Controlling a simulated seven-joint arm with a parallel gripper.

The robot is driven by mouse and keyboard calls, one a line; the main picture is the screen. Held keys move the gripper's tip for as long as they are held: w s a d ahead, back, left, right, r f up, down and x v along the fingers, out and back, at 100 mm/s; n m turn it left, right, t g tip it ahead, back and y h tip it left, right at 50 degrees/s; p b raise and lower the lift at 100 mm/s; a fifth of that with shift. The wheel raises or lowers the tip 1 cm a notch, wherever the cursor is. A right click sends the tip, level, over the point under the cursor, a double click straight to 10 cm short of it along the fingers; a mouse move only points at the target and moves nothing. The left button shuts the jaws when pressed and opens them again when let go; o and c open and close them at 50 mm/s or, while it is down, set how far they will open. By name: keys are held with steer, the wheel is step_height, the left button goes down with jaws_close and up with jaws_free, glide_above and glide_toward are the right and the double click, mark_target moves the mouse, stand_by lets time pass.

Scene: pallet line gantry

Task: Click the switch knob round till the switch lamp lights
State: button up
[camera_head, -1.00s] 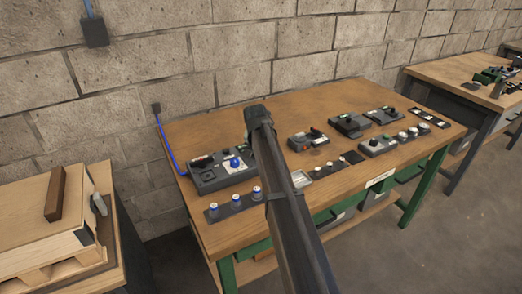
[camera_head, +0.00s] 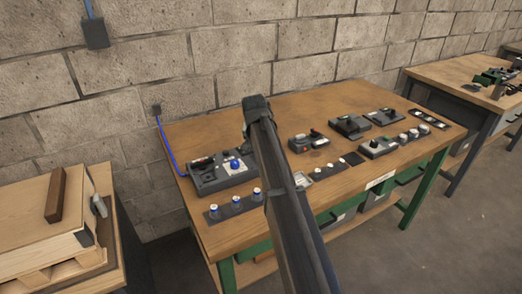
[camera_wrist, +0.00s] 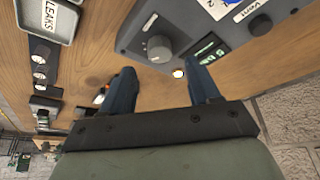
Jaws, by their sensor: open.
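A grey control box (camera_wrist: 185,25) fills the upper right of the wrist view. It bears a dark round knob (camera_wrist: 160,48) with a pale pointer mark, a small green-lit display (camera_wrist: 207,47) and a second knob (camera_wrist: 258,27) beside a "Vent" label. A small bright round spot (camera_wrist: 178,72) shows near the box's edge; I cannot tell whether it is the switch lamp. My gripper (camera_wrist: 161,72) is open and empty, its blue-grey fingers apart and just short of the pointer knob. In the head view the box (camera_head: 208,186) is partly behind my arm.
A grey tray (camera_wrist: 47,22) labelled "LEAKS" lies left of the box in the wrist view. On the bench (camera_head: 290,103) stand other control boxes (camera_head: 350,126) and a strip of blue-and-white pieces (camera_head: 235,208). A block wall (camera_head: 240,45) is behind.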

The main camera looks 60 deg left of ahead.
steer(key=v, duration=0.9)
steer(key=shift+s, duration=0.1)
